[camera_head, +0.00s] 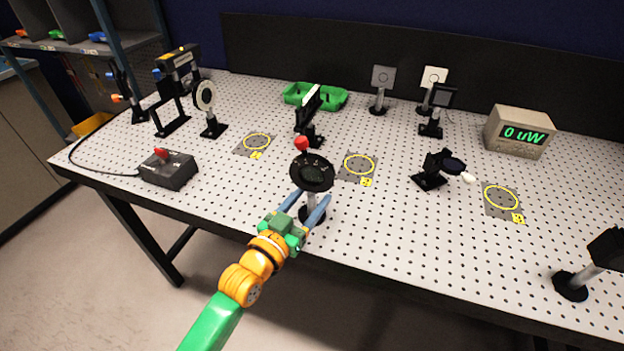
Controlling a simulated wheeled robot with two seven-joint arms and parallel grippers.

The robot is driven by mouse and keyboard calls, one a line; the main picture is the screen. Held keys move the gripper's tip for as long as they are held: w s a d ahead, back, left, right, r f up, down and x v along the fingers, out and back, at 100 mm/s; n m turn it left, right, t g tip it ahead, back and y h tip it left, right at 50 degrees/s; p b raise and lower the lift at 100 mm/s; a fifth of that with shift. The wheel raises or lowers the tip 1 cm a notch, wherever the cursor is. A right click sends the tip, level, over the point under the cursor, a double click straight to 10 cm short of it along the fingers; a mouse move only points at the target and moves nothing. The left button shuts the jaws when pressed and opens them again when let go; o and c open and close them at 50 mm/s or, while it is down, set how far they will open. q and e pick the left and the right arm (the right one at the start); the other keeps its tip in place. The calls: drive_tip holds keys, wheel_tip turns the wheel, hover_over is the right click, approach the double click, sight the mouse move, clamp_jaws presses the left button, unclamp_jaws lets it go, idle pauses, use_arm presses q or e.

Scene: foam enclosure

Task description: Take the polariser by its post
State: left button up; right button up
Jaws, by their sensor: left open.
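The polariser (312,172) is a black round disc with a dial face and a small red knob at its top. It stands upright on a short grey post with a dark round base (313,216) near the front edge of the perforated table. My left gripper (313,196) reaches in from the front with its two blue fingers open. The fingers lie below the disc, one on each side of the post in the picture. I see a gap between them and cannot tell whether either touches the post. My right gripper is not in view.
Yellow-ringed pads (359,166) lie right of and behind the polariser. A black mount (309,111) stands behind it. A control box (168,169) is at left, a tilted black mount (437,170) at right, and a power meter (519,131) at back right.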

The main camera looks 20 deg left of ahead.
use_arm(q)
drive_tip(key=shift+w+d+f, duration=0.15)
drive_tip(key=shift+w, duration=0.3)
drive_tip(key=shift+s, duration=0.1)
clamp_jaws()
idle(1.0)
